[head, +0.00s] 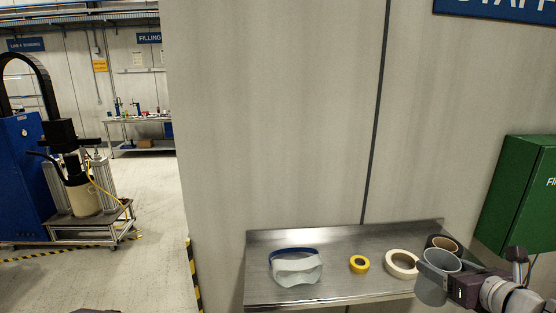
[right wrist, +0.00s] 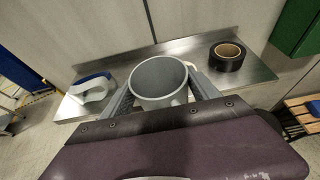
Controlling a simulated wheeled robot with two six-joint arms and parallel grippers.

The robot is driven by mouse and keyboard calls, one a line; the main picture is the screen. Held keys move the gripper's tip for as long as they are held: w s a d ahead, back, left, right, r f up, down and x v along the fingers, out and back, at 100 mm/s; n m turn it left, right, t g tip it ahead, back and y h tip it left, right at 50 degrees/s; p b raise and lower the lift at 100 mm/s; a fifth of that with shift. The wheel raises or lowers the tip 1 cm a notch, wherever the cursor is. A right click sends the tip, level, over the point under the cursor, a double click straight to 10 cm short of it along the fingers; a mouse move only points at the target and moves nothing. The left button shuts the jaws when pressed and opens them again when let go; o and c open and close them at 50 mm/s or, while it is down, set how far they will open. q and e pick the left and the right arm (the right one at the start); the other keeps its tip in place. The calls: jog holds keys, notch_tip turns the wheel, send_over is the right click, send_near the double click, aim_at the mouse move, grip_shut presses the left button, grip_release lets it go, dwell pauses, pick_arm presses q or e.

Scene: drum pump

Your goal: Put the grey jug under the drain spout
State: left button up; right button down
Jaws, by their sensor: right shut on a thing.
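The grey jug (head: 433,289) is held upright in my right gripper (head: 447,279) at the right end of the steel shelf. The right wrist view shows the jug (right wrist: 158,82) from above, open and empty-looking, between the two fingers (right wrist: 160,98). I cannot tell whether its base touches the shelf. No drain spout can be made out. A cream drum with a black pump head (head: 80,196) stands on a metal cart at the far left. My left gripper is not in view.
The steel shelf (head: 330,283) holds a face shield (head: 296,266), yellow tape (head: 359,264), white tape (head: 402,264) and black tape (head: 444,244). The black tape also shows in the right wrist view (right wrist: 227,58). A green cabinet (head: 519,195) hangs at right. Open floor (head: 150,200) lies left of the wall.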

aim_at(420, 299)
jog(key=shift+y, duration=0.3)
jog(key=f+b, duration=0.1)
jog(key=f, duration=0.3)
jog(key=w+a+f+b, duration=0.1)
jog(key=f, duration=0.3)
jog(key=w+f+b, duration=0.1)
jog(key=f, duration=0.3)
jog(key=shift+a+f, duration=0.2)
jog(key=shift+a, duration=0.1)
jog(key=s+a+f+n+g+y+b, duration=0.15)
jog(key=a+f, duration=0.25)
jog(key=f, duration=0.4)
jog(key=s+a+f+n+y+b, duration=0.1)
jog(key=a+f+n+y+b, duration=0.2)
jog(key=f, duration=0.6)
jog(key=s+a+f+n+g+y+b, duration=0.1)
jog(key=s+a+f+b, duration=0.1)
jog(key=a+f, duration=0.45)
jog(key=a+n+g+y, duration=0.1)
jog(key=s+a+f+n+g+y, duration=0.1)
jog(key=n, duration=0.1)
jog(key=s+a+f+n+g+y, duration=0.1)
jog(key=shift+s+a+f+n+g+y, duration=0.15)
jog(key=shift+f+n+g+y, duration=0.1)
jog(key=shift+y, duration=0.1)
jog(key=f, duration=0.2)
jog(key=s+f, duration=0.1)
jog(key=f, duration=0.2)
jog(key=shift+s+f, duration=0.25)
jog(key=shift+f, duration=0.15)
